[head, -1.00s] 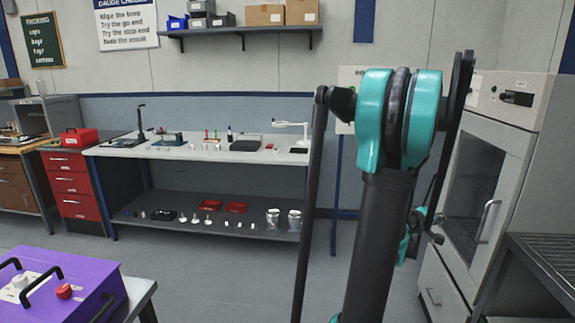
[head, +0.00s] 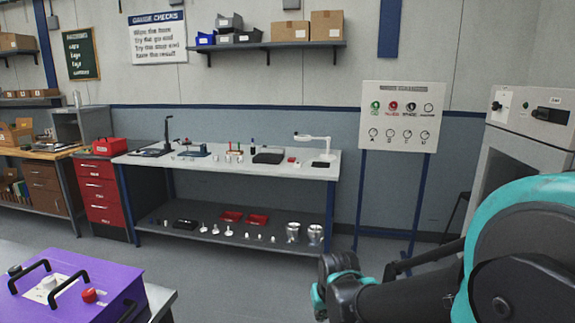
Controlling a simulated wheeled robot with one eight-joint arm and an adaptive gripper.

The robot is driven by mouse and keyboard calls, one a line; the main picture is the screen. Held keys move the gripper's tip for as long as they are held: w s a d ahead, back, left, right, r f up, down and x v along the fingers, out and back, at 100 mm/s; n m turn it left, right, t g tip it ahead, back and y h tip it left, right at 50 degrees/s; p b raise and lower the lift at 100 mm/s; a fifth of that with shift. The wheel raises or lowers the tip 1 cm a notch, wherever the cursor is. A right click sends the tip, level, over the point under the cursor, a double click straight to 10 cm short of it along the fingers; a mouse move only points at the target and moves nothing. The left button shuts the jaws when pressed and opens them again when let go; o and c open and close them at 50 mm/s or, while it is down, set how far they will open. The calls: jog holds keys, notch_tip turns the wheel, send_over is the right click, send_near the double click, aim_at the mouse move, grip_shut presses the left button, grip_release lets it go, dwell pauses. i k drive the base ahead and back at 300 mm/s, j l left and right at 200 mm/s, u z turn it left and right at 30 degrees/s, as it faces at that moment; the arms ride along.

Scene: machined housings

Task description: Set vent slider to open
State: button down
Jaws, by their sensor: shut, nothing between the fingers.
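The upper panel of a tall white oven-like cabinet (head: 520,145) stands at the right edge. It carries a dark knob (head: 497,105) and a dark horizontal slot-like fitting (head: 550,115) under a small label. This fitting may be the vent slider; its label and setting are too small to read. I cannot make out my gripper's fingers in this view, and nothing of mine is seen touching the panel.
A purple box (head: 85,285) with black handles and a red knob is near at lower left. A long workbench (head: 230,172) with small parts stands along the wall. A white gauge board (head: 402,110) on blue legs stands left of the cabinet. Floor shows between.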

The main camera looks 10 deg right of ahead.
aim_at(543, 114)
jog(key=z, duration=1.65)
